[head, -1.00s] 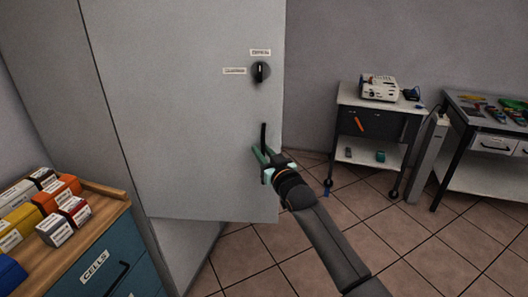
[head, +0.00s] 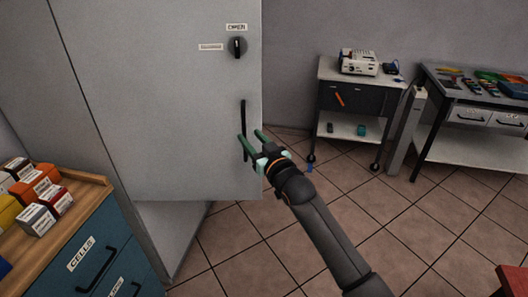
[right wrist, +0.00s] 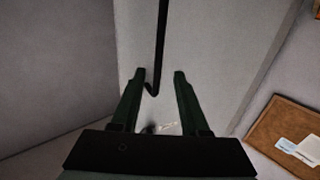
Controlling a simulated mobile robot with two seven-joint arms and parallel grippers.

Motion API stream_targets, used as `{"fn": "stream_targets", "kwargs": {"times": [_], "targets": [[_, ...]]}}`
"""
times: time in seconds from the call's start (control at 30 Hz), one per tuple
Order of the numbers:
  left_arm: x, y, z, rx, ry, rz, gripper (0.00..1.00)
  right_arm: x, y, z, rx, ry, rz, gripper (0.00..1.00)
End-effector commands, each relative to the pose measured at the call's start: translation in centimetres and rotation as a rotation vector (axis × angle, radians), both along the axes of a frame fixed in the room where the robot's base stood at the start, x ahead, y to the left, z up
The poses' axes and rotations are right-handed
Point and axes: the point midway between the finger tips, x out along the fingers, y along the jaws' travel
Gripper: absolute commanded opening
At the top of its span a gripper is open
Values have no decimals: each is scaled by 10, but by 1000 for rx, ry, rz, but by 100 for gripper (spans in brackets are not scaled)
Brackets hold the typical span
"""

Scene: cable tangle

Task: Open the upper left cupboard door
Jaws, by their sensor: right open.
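The tall grey cupboard door (head: 175,110) fills the left middle of the head view. Its lower edge stands out past the cupboard body (head: 172,238), so it looks swung out; how far I cannot tell. A vertical black bar handle (head: 244,113) is near its right edge. A black knob (head: 237,47) sits above, upright under a label reading OPEN. My right gripper (head: 250,135) is open at the handle's lower half. In the right wrist view the handle (right wrist: 162,40) ends between the fingertips (right wrist: 159,73), close to the left finger. My left gripper is out of view.
A blue drawer unit (head: 110,250) with a wooden top and small boxes stands at the lower left. A white-topped cart (head: 330,70) and a workbench (head: 440,85) stand at the right. A red object (head: 512,280) is at the lower right.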

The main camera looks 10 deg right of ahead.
Motion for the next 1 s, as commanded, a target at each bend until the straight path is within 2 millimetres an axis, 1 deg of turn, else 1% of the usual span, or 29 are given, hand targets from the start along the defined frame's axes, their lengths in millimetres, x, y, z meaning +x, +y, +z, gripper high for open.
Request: {"fn": "stream_targets", "kwargs": {"times": [0.03, 0.2, 0.4, 0.6, 0.87, 0.97, 1.0], "targets": [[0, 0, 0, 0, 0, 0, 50, -9, -3, -2, -1, 2, -1, 45], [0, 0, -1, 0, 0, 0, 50, -35, -10, -1, 0, 1, 0, 45], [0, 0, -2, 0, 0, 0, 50, -57, -15, -1, 0, 0, 0, 45], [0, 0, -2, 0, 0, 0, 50, -66, -18, -1, 0, 1, 0, 45], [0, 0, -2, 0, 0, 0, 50, -66, -18, 0, 0, 1, 0, 45], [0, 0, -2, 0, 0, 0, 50, -68, -18, -7, -1, 11, 0, 45], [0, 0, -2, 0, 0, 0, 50, -72, -18, -15, -3, 25, -1, 45]]}}
